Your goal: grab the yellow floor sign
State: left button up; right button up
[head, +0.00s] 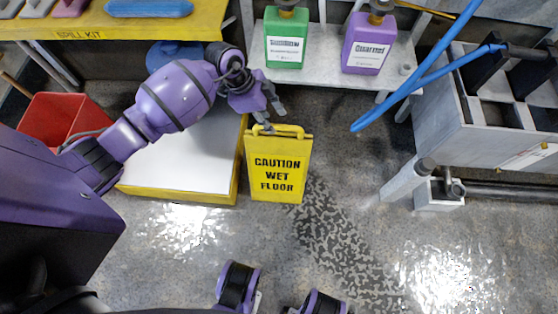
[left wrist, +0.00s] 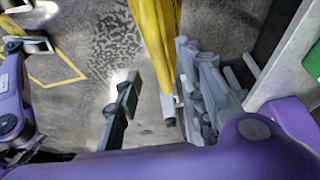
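The yellow floor sign (head: 277,178) stands upright on the floor in the head view, with "CAUTION WET FLOOR" in black and a handle at its top. My left gripper (head: 273,112) is at the handle, with its fingers apart. In the left wrist view the yellow sign (left wrist: 155,45) reaches between the two spread fingers of the left gripper (left wrist: 160,95). There is a clear gap to the left finger; the sign is close to the right finger, and I cannot tell whether they touch.
A yellow-edged white platform (head: 185,160) lies left of the sign, near a red bin (head: 62,120). Behind is a shelf with a green jug (head: 286,38) and a purple jug (head: 368,45). A blue hose (head: 425,85) hangs at the right. The floor in front is open.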

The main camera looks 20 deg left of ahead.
aim_at(277, 125)
pick_arm(q)
jog(key=b+x, duration=0.2)
jog(key=x, duration=0.3)
jog(key=shift+w+d+f, duration=0.1)
jog(key=shift+d+f, duration=0.1)
jog(key=shift+f, duration=0.1)
grip_shut()
jog(key=shift+w, duration=0.1)
